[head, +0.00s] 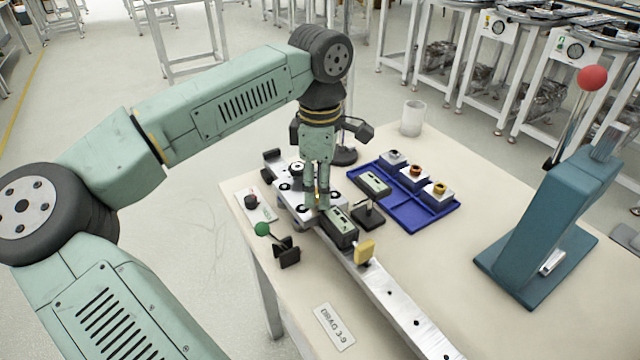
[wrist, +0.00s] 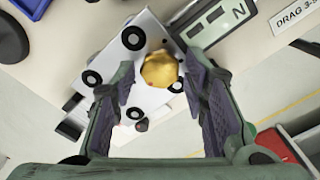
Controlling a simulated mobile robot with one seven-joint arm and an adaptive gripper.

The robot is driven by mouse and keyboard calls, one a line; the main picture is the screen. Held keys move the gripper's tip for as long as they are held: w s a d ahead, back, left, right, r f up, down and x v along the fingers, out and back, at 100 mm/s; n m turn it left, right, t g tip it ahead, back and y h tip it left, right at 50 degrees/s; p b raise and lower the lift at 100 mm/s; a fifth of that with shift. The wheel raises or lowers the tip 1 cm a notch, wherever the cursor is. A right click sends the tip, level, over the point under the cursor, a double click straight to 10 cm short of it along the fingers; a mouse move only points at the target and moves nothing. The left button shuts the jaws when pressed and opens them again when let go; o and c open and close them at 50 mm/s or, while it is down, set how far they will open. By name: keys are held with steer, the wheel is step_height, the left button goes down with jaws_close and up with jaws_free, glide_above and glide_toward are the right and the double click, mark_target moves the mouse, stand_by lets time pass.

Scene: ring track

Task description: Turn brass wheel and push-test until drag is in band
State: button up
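The brass wheel (wrist: 160,69) is a round gold knob on a pale carriage plate (wrist: 130,60) with black rollers. In the wrist view my gripper (wrist: 158,88) points down at it, with one finger on each side and gaps between the fingers and the wheel. In the head view my gripper (head: 318,203) is over the carriage (head: 295,207) on the metal rail (head: 400,302), and it mostly hides the wheel. A dark gauge block (head: 340,230) lies beside the carriage; its display in the wrist view (wrist: 215,20) shows an N, with the reading not legible.
A drag label (head: 334,327) lies near the table's front edge. A blue tray (head: 435,222) of parts, a white mug (head: 412,118) and a teal press (head: 540,225) stand to the right.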

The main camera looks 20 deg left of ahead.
steer(key=shift+o, duration=0.8)
step_height(320, 180, up, 12)
stand_by(0.3)
